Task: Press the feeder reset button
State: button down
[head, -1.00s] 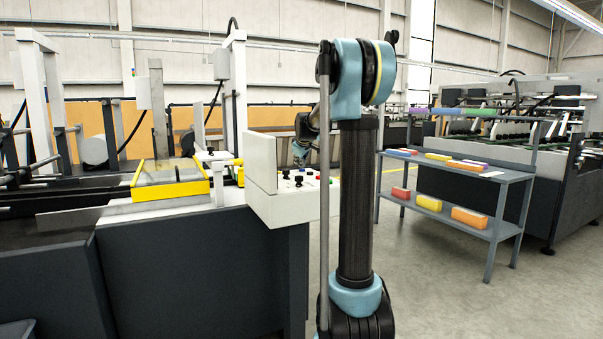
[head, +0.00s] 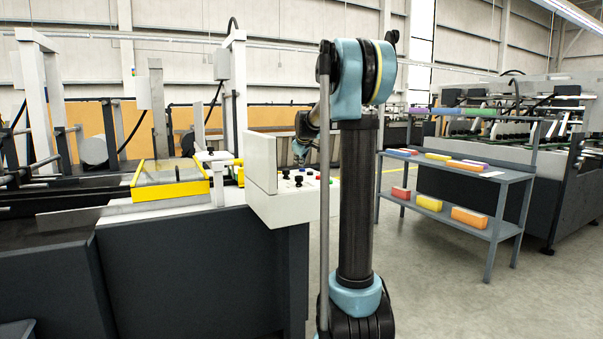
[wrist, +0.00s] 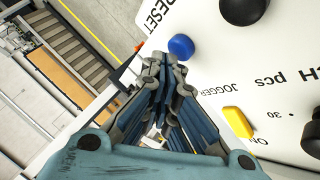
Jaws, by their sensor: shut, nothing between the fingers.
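The blue button (wrist: 181,47) stands on the white control panel (wrist: 285,85) in the wrist view, near the printed word RESET. My gripper (wrist: 163,62) is shut and empty, with its fingertips just left of and slightly below the blue button in the picture. A gap to the button shows in this view; the height of the tips above the panel is hard to judge. In the head view the control box (head: 282,208) stands at the end of the machine. My gripper (head: 300,153) is small there, above the panel and partly behind my own arm.
A yellow switch (wrist: 238,122) and black knobs (wrist: 243,8) sit close by on the panel. In the head view, an upright white housing (head: 262,162) rises at the panel's left. A grey shelf table (head: 460,172) with coloured blocks stands right, with open floor before it.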

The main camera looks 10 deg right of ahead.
jog(key=shift+r, duration=0.4)
jog(key=shift+r, duration=2.5)
